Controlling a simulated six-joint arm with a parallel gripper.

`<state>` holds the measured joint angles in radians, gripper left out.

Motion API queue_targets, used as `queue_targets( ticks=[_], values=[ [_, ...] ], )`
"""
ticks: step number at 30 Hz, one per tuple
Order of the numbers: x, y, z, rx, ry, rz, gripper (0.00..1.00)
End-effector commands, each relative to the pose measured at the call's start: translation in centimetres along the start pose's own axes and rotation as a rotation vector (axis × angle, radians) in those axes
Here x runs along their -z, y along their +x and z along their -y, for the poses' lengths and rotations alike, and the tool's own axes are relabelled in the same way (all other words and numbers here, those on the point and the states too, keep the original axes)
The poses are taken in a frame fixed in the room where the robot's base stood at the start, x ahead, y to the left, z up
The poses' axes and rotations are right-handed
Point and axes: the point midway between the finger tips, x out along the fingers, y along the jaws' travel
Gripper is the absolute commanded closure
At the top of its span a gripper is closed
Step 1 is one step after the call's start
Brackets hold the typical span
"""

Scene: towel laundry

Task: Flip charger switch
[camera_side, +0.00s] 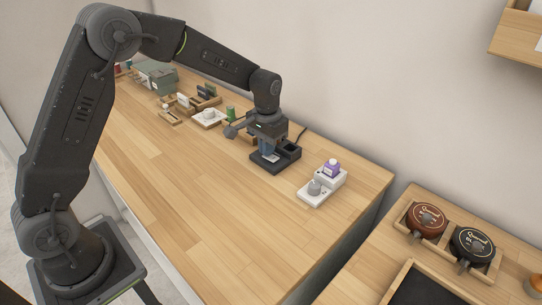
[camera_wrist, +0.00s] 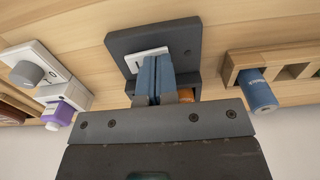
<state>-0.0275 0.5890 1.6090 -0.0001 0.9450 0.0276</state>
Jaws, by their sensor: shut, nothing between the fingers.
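The charger is a dark grey block (camera_side: 288,157) on the bench in the side view, with a cable running from its back. In the wrist view the charger (camera_wrist: 122,46) fills the top middle, with a white switch plate (camera_wrist: 137,61) on its face. An orange piece (camera_wrist: 186,94) shows in it, partly hidden by my gripper. My gripper (camera_wrist: 155,62) is shut and empty, its blue-grey fingertips together right at the white plate. In the side view my gripper (camera_side: 267,153) points down over the charger. I cannot tell whether the tips touch the switch; they hide part of it.
A white unit with a grey knob (camera_side: 314,187) and a purple bottle (camera_side: 331,169) stands right of the charger. A wooden holder (camera_wrist: 232,66) with a blue cylinder (camera_wrist: 257,91) is on its other side. Several small items stand farther back. The bench front (camera_side: 220,210) is clear.

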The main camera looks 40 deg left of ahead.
Motion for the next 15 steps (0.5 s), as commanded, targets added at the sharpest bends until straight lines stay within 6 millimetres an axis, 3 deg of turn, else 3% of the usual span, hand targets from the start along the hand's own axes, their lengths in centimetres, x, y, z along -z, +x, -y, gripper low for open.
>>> queue_targets(
  ticks=[15],
  values=[
    [0.0,-4.1,0.0,0.000,0.000,-0.003,1.00]
  ],
)
